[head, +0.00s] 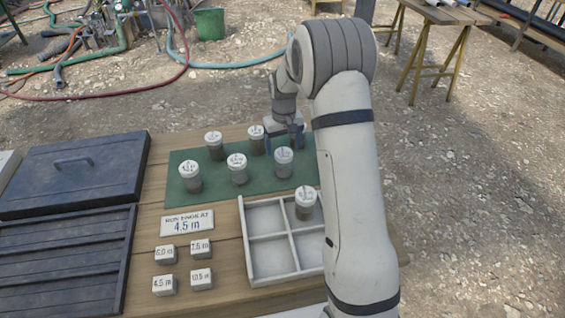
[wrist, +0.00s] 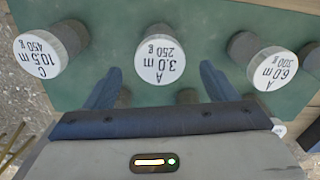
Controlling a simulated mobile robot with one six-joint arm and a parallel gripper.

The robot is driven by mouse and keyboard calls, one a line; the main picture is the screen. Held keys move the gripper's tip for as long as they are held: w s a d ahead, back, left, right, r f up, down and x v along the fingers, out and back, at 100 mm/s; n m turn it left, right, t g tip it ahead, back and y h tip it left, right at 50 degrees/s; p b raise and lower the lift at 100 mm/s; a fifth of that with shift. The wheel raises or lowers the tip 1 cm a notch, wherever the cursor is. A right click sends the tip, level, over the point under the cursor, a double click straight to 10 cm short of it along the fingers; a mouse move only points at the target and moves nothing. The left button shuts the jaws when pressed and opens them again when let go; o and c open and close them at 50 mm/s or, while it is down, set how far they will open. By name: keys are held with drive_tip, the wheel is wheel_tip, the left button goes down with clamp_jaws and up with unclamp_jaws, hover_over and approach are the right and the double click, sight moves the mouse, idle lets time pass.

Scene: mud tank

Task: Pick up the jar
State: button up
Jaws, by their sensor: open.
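Several dark jars with white labelled lids stand on a green mat (head: 215,190). In the wrist view, a jar marked A 3.0 m 250 g (wrist: 156,58) stands between and just beyond my fingertips. A jar marked C 10.5 m 450 g (wrist: 48,50) is to its left, and one marked A 6.0 m 300 g (wrist: 272,65) to its right. My gripper (wrist: 161,70) is open and holds nothing. In the head view, my gripper (head: 285,135) is at the mat's far right, close to a jar (head: 283,162); its fingertips are partly hidden. The task does not name which jar.
Another jar (head: 305,205) stands in a compartment of the white divided tray (head: 245,235), beside my arm. A dark lidded case (head: 75,175) is at left.

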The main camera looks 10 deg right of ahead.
sight(283, 153)
wheel_tip(283, 153, down, 7)
drive_tip(key=shift+f+p, duration=0.1)
drive_tip(key=shift+p, duration=0.3)
drive_tip(key=shift+c, duration=0.3)
drive_tip(key=c, duration=1.2)
